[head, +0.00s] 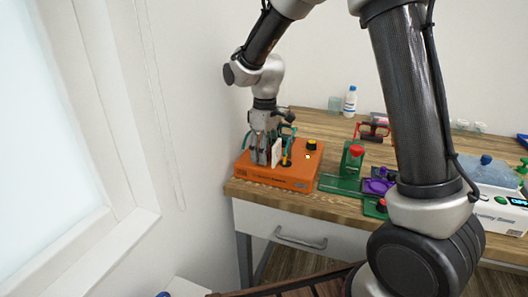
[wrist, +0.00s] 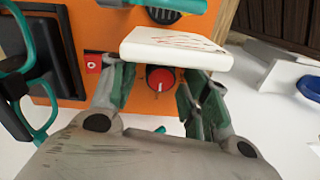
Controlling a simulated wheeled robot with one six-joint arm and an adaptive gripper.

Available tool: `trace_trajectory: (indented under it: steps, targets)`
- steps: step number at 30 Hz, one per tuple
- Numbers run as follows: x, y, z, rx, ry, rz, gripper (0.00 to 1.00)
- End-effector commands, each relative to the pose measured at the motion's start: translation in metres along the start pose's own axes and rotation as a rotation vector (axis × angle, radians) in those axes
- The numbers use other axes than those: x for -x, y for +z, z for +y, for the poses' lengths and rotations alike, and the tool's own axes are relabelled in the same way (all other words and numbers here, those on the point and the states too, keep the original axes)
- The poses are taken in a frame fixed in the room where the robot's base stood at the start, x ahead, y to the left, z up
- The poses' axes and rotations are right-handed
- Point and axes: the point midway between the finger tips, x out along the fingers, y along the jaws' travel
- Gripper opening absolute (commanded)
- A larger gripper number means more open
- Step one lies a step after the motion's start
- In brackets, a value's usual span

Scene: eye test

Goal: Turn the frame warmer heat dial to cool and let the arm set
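The frame warmer is an orange box (head: 280,180) on the left end of the wooden table. My gripper (head: 262,158) points down over its left part. In the wrist view the two fingers (wrist: 158,90) stand apart, and a red dial with a pale pointer line (wrist: 160,80) shows between them on the orange face. I cannot tell whether the fingers touch it. A white slab (wrist: 175,48) lies across the view by the fingertips and hides part of them. A black knob with a yellow mark (head: 311,144) sits at the box's back right. Dial markings are not readable.
Teal glasses frames (wrist: 40,60) stand close left of my gripper. A green device with a red knob (head: 352,160) stands right of the box, with a white bottle (head: 350,102) behind. Red glasses (head: 372,131) lie further right. The wall is close at left.

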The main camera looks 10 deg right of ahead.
Motion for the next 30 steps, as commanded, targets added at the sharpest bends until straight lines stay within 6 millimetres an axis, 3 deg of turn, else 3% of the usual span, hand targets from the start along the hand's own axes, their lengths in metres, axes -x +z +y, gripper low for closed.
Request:
trace_trajectory:
  steps: [11, 24, 30]
  targets:
    - [0.007, 0.000, 0.000, -0.001, 0.000, 0.002, 0.50]
    - [0.095, 0.000, 0.000, -0.001, 0.001, 0.002, 0.50]
    - [0.117, 0.000, 0.000, -0.001, 0.000, 0.000, 0.50]
